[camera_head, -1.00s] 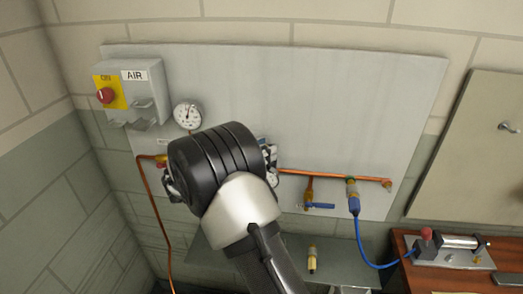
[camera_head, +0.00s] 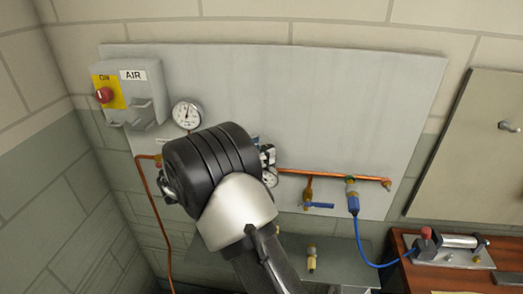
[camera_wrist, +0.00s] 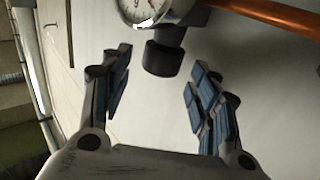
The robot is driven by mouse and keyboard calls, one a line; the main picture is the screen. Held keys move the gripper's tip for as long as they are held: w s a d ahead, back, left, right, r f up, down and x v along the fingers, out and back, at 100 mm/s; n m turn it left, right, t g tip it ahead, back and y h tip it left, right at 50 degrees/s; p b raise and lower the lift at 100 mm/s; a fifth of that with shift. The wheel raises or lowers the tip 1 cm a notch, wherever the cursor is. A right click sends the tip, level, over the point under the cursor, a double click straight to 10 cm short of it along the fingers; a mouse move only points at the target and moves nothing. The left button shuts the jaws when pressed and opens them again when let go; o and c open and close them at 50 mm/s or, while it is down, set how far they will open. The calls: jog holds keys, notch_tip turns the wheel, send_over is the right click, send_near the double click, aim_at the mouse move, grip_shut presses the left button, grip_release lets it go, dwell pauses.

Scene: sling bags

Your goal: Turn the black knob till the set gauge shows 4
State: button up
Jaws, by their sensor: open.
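The black knob (camera_wrist: 163,58) shows at the top middle of the wrist view, just below a round white gauge (camera_wrist: 145,8) that is cut by the picture's top edge. Its reading is not legible. My gripper (camera_wrist: 160,72) is open, with one blue-padded finger to each side of the knob in the picture. I see no finger touching it. A small gauge (camera_head: 271,178) peeks out right of my wrist, partly covered. Another white gauge (camera_head: 186,114) hangs up and left of it, its needle pointing about upward.
A copper pipe (camera_head: 330,174) runs right along the grey panel (camera_head: 350,100) to a blue-handled valve (camera_head: 319,205) and a blue hose (camera_head: 362,245). The AIR box (camera_head: 147,95) with a red switch (camera_head: 105,95) is upper left. The panel's upper right is clear.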

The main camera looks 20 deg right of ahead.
jog(key=s+a, duration=0.2)
jog(key=a, duration=0.8)
jog(key=shift+a, duration=0.35)
